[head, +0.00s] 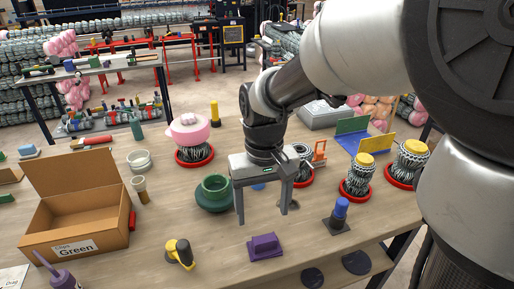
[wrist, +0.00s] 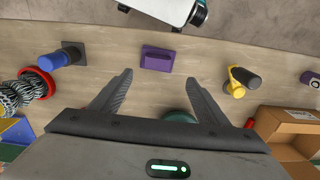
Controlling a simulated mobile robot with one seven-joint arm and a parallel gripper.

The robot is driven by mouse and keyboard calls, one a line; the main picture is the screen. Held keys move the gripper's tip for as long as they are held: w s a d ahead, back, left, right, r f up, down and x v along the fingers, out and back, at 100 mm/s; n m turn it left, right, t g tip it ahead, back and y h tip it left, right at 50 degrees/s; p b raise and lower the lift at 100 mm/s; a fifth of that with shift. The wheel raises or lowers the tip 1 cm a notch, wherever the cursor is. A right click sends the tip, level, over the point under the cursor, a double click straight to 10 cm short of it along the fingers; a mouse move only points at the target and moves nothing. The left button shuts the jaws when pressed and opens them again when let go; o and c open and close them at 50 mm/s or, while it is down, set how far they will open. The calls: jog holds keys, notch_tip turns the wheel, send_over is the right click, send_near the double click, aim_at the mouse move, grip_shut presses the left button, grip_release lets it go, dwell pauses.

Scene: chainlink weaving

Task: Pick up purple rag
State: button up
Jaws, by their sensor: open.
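The purple rag (head: 265,247) is a small folded block-like piece lying flat near the front edge of the wooden table. It also shows in the wrist view (wrist: 157,58), beyond the fingertips and roughly centred between them. My gripper (head: 262,217) is open and empty, pointing down above the table. In the wrist view its two fingers (wrist: 159,78) are spread wide, and the rag is apart from them. Nothing hides the rag in either view.
A yellow-and-black tool (head: 181,253) lies left of the rag. A blue-topped dark block (head: 338,213) stands to the right. An open cardboard box (head: 77,238) is at left. Bare wood surrounds the rag.

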send_over(265, 239)
jog(key=f, duration=0.6)
jog(key=shift+a+f+b, duration=0.1)
jog(key=shift+a+b, duration=0.2)
jog(key=shift+b, duration=0.1)
jog(key=shift+d+f+b, duration=0.15)
jog(key=shift+f+b, duration=0.05)
jog(key=shift+f, duration=1.2)
jog(key=shift+d+f+b, duration=0.15)
jog(key=shift+f+b, duration=0.05)
jog(key=shift+f, duration=1.2)
jog(key=c, duration=0.7)
notch_tip(265, 239, up, 10)
jog(key=shift+r+p, duration=0.1)
jog(key=shift+p, duration=0.7)
jog(key=shift+c, duration=0.2)
